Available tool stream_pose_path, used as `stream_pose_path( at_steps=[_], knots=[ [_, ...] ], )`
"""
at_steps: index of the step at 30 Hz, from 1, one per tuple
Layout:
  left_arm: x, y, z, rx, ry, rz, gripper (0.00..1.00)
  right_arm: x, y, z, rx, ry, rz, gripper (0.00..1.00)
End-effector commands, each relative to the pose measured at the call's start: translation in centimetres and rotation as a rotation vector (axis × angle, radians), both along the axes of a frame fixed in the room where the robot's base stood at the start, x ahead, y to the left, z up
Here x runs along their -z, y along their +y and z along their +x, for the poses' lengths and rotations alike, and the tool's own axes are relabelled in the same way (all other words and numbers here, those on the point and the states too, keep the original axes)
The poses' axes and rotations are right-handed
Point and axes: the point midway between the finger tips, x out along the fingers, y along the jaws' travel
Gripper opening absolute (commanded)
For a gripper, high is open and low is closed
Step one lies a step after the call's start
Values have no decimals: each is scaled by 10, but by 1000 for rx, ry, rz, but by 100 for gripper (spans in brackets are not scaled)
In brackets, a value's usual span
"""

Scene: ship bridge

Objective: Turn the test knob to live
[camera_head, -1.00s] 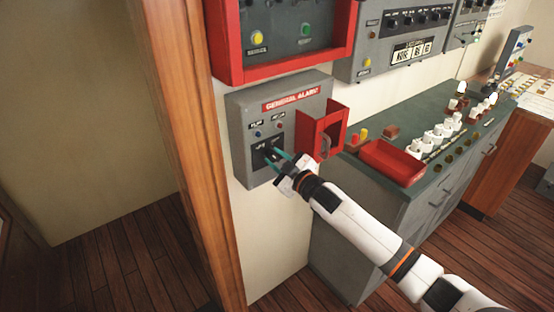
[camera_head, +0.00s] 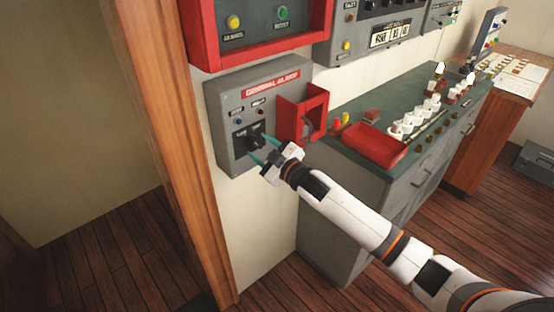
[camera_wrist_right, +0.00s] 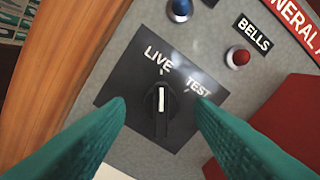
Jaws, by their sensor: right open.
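The test knob (camera_wrist_right: 162,112) is black with a white pointer line, on a black square plate of the grey general alarm box (camera_head: 222,116). In the right wrist view its pointer lines up with the tick under the LIVE label (camera_wrist_right: 158,60). The TEST label (camera_wrist_right: 198,88) is to the right of it. My right gripper (camera_head: 258,147) is open in front of the plate. Its teal fingers stand on either side of the knob, with visible gaps in the right wrist view. In the head view the knob (camera_head: 254,142) is small. My left gripper is not in view.
An open red cover (camera_head: 315,112) juts out on the box, right of the knob. A red-framed panel (camera_head: 205,45) hangs above. A console with a red tray (camera_head: 376,146) stands to the right. A wooden post (camera_head: 180,150) is to the left.

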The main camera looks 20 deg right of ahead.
Motion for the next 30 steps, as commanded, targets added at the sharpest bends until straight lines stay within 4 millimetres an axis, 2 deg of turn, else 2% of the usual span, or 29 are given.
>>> stream_pose_path(
  at_steps=[9,15,20,30],
  knots=[
    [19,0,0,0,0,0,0,4,-23,-63,0,3,-2,49],
    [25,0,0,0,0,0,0,2,-33,-90,1,1,-2,49],
    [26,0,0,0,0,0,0,1,-36,-98,1,1,0,49],
    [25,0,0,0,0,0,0,0,-36,-98,1,1,0,49]
  ],
)
